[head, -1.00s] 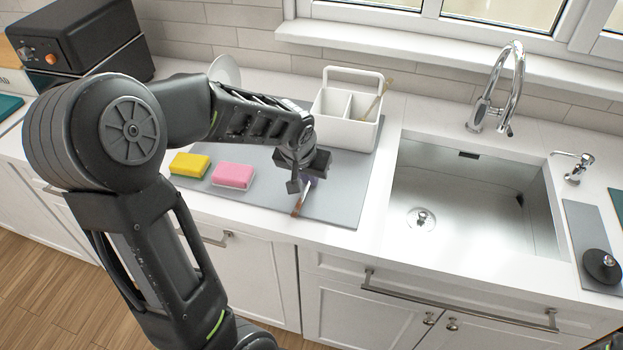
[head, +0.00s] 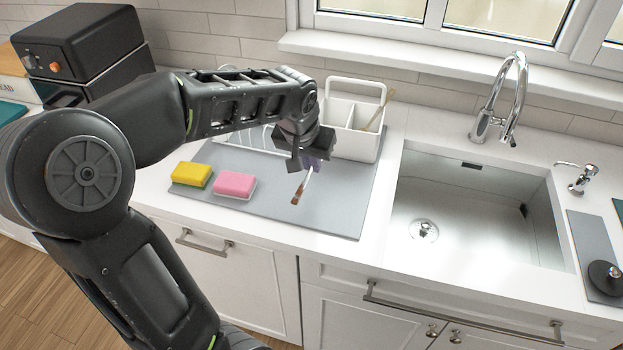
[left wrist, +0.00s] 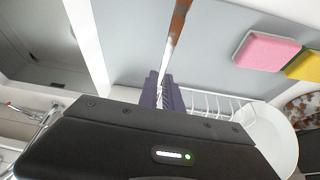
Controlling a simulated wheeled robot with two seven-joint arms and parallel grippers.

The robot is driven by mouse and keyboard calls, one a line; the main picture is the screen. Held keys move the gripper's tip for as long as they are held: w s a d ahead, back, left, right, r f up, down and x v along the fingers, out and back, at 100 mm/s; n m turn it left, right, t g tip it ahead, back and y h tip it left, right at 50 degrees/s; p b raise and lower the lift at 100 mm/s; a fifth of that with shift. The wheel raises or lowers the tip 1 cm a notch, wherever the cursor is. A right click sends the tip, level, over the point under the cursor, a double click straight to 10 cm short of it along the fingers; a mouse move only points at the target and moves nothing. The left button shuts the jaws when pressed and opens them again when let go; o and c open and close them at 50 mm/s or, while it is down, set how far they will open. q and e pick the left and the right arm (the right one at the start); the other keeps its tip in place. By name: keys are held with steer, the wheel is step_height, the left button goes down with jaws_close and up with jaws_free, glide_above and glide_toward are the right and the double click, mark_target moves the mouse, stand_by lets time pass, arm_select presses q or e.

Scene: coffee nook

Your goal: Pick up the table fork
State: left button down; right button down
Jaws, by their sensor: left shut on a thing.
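The table fork (head: 299,189) has a brown handle end and a bright metal neck. My left gripper (head: 309,167) is shut on it above the grey mat (head: 330,212). The fork's brown end points toward the counter's front edge and seems raised off the mat. In the left wrist view the fork (left wrist: 176,35) runs up from between the purple-grey fingers (left wrist: 163,88). The fork's other end is hidden by the gripper. My right gripper is in neither view.
A yellow sponge (head: 191,173) and a pink sponge (head: 235,184) lie left of the gripper. A white caddy (head: 357,143) stands just behind it, with a white dish rack (head: 232,137) beside it. The sink (head: 460,215) is to the right. The mat's front right is clear.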

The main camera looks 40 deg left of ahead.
arm_select(q)
steer(key=shift+r, duration=1.15)
steer(key=shift+r, duration=0.1)
